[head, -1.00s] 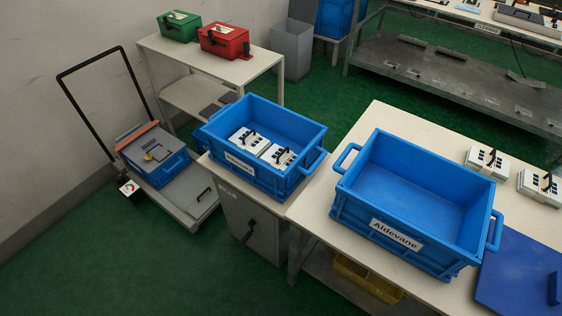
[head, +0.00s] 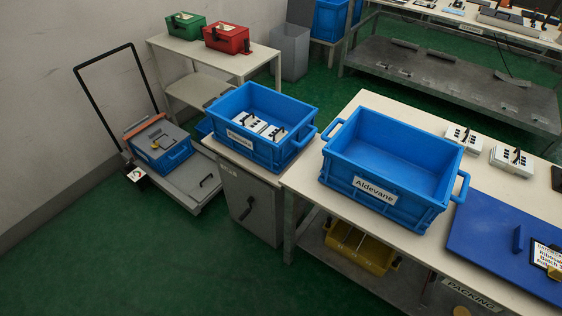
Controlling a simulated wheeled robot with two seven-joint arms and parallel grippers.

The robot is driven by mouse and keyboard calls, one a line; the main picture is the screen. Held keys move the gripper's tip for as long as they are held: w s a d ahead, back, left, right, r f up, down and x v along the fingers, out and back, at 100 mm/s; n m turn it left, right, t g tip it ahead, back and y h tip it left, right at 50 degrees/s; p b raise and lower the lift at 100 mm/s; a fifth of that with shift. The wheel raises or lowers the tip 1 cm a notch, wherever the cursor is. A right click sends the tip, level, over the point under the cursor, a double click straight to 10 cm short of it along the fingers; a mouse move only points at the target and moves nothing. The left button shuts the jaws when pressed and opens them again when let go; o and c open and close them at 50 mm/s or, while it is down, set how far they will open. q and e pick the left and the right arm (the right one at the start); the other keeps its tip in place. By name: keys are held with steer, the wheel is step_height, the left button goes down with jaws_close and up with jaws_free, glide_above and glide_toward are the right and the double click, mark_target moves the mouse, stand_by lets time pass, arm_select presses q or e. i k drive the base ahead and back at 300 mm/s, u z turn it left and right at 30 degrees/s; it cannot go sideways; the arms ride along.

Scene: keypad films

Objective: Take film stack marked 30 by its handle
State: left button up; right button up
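Two white film stacks with black handles lie on the packing table at the right, a nearer one (head: 512,160) and a farther one (head: 463,139). More white film stacks (head: 250,124) lie inside the left blue crate. Their markings are too small to read, so I cannot tell which is marked 30. Neither of my grippers shows in the head view.
An empty blue crate labelled Aldevane (head: 372,208) stands on the packing table (head: 328,222). A blue lid (head: 500,232) lies at its right. The other blue crate (head: 294,99) sits on a grey cabinet (head: 248,200). A trolley (head: 190,186) stands left. Green floor (head: 150,265) is clear in front.

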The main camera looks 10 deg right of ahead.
mark_target(278, 137)
steer(key=z, duration=0.2)
steer(key=k, duration=0.45)
steer(key=u, duration=1.2)
steer(key=i, duration=1.05)
steer(key=z, duration=0.75)
steer(key=i, duration=0.75)
steer(key=z, duration=0.9)
